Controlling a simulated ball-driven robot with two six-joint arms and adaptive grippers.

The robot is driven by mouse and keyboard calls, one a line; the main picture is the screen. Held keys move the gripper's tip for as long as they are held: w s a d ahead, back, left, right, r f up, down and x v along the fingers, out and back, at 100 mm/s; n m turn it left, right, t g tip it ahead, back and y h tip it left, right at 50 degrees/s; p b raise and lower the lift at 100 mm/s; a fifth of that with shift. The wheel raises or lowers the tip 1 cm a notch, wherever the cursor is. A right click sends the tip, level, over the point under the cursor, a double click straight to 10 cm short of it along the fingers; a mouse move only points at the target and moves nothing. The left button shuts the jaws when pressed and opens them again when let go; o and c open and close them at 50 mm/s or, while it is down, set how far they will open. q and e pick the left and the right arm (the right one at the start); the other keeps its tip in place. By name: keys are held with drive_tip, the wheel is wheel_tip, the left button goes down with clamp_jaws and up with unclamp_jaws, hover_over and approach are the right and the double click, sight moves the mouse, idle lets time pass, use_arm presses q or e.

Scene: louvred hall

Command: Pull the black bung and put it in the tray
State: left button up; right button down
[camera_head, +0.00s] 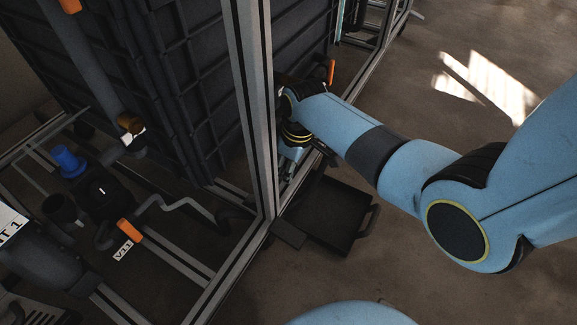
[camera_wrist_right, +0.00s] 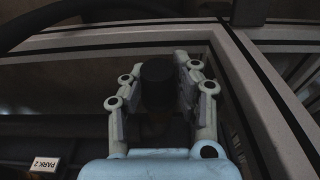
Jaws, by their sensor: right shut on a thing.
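My right gripper (camera_wrist_right: 160,95) is shut on the black bung (camera_wrist_right: 158,72), a dark cylinder between its pale fingers in the right wrist view. I cannot tell whether the bung sits in anything or is free. In the head view the blue right arm reaches in from the right, and its wrist ends beside the metal post. The fingers there are mostly hidden, and the bung does not show. A dark shallow tray (camera_head: 318,222) with a handle on its right side lies low, below the right wrist. My left gripper is not in view.
An upright metal post (camera_head: 252,100) of the frame stands just left of the right wrist. Dark ribbed panels, pipes, a blue cap (camera_head: 68,161) and an orange lever (camera_head: 129,230) with a V11 tag (camera_head: 123,250) lie left. A PARK 2 label (camera_wrist_right: 45,164) shows in the wrist view. Floor at right is clear.

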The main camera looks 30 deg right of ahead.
drive_tip(key=shift+s+d+r, duration=0.15)
drive_tip(key=shift+s+d, duration=0.05)
drive_tip(key=shift+d, duration=0.2)
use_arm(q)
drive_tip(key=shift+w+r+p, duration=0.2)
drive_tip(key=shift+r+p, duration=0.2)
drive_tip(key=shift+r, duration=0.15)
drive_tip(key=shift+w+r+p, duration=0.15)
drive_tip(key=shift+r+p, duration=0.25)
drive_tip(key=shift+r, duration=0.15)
use_arm(e)
drive_tip(key=shift+s+d, duration=0.25)
drive_tip(key=shift+s, duration=0.3)
drive_tip(key=shift+s+d, duration=0.2)
drive_tip(key=shift+s, duration=0.3)
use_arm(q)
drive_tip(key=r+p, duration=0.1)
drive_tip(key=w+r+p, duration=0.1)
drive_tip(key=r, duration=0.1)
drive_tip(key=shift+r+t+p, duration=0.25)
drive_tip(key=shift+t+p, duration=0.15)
use_arm(e)
drive_tip(key=s+d, duration=0.1)
drive_tip(key=s, duration=0.2)
drive_tip(key=s+d, duration=0.1)
drive_tip(key=shift+s+d, duration=0.35)
drive_tip(key=shift+s, duration=0.05)
